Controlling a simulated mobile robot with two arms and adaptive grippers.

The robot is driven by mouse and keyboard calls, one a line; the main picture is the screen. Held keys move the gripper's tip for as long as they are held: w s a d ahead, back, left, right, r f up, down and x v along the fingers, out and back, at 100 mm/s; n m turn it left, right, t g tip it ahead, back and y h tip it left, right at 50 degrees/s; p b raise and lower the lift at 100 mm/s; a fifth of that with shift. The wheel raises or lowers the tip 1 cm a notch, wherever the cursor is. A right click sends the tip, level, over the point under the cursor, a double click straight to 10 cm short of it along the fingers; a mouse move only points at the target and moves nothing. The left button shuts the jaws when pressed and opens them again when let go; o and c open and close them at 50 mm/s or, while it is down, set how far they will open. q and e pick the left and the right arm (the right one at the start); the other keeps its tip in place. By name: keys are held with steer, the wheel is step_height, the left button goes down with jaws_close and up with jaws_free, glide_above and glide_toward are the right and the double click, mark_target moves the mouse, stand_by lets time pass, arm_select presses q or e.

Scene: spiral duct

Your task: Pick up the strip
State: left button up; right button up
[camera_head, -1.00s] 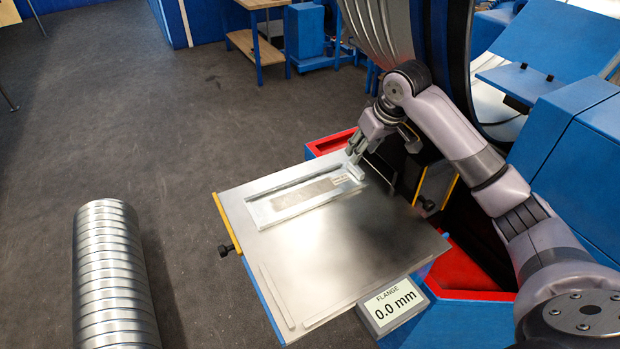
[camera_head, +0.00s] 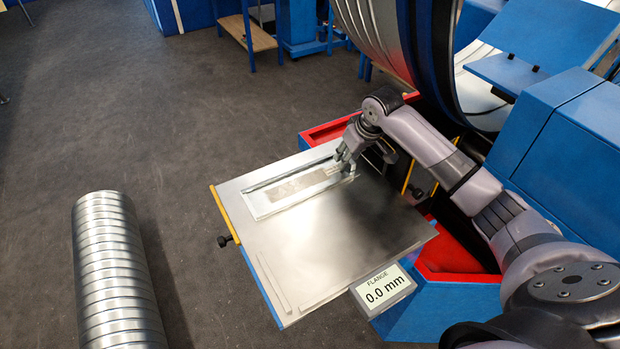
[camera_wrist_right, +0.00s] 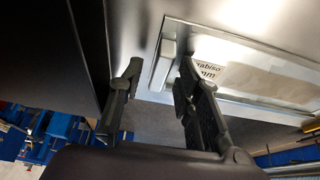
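A flat grey strip with a printed label (camera_head: 298,184) lies inside a shallow, pale metal frame (camera_head: 262,210) on the table's far part. In the right wrist view the white label (camera_wrist_right: 225,60) and the frame's end (camera_wrist_right: 168,48) show close by. My right gripper (camera_head: 345,166) is at the right end of the frame. My left gripper is not in view.
The frame sits on a metal-topped table (camera_head: 335,235) with thin plates at its front left. A large ringed machine (camera_head: 425,60) is behind my right arm.

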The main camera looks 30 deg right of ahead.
jaws_close()
steer(key=shift+w+r, duration=0.1)
steer(key=shift+r, duration=0.1)
stand_by(0.5)
